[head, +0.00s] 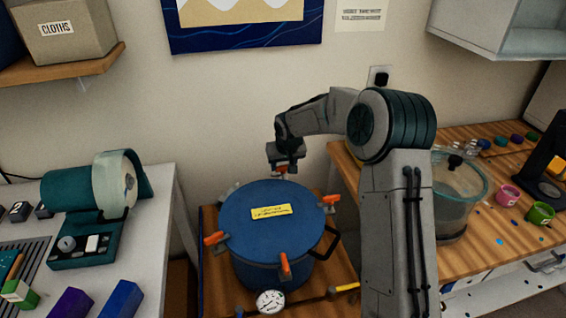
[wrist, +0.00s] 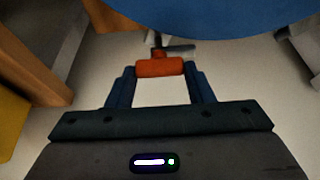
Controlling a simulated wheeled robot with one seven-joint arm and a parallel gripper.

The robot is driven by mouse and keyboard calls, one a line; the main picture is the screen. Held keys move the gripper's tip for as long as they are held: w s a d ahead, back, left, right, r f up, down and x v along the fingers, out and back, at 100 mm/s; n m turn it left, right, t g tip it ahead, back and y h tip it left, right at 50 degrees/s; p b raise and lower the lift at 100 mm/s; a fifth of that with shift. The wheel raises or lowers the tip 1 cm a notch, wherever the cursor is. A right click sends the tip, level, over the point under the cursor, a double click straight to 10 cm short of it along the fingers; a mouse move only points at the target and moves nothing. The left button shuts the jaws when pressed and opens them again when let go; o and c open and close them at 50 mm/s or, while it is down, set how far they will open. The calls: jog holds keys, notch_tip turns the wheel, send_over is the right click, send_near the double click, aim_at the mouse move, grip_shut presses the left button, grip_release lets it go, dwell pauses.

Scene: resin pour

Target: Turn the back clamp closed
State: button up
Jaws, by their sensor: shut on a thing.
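A blue pot (head: 262,230) with a flat lid and a yellow label stands on a low wooden stand. Orange-handled clamps sit around its rim: a left one (head: 215,238), a front one (head: 285,266), a right one (head: 331,198) and the back clamp (head: 282,170). My gripper (head: 284,166) reaches down behind the pot at the back clamp. In the wrist view, my gripper (wrist: 160,72) is shut on the orange handle of the back clamp (wrist: 160,67), one finger at each end. The clamp's metal part shows beyond the handle, near the blue lid edge (wrist: 215,18).
A pressure gauge (head: 270,301) and a yellow-handled valve (head: 346,288) are at the pot's front. A white table with a teal machine (head: 75,215) stands left. A wooden bench with a clear chamber (head: 455,195) and small cups (head: 508,195) stands right. The wall is close behind.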

jog(key=shift+o, duration=0.2)
jog(key=n+y+p, duration=0.1)
jog(key=n, duration=0.2)
jog(key=n+g+y+p, duration=0.1)
jog(key=n, duration=0.2)
jog(key=shift+w+r+n, duration=0.1)
jog(key=shift+n, duration=0.2)
jog(key=n+g, duration=0.1)
jog(key=n, duration=0.2)
jog(key=n+g+y+p, duration=0.1)
jog(key=n, duration=0.2)
jog(key=shift+d, duration=0.1)
jog(key=shift+c, duration=0.2)
jog(key=shift+n+y, duration=0.3)
jog(key=o, duration=1)
jog(key=b+v, duration=0.2)
jog(key=v, duration=1.1)
jog(key=shift+w+r, duration=0.15)
jog(key=shift+r, duration=0.2)
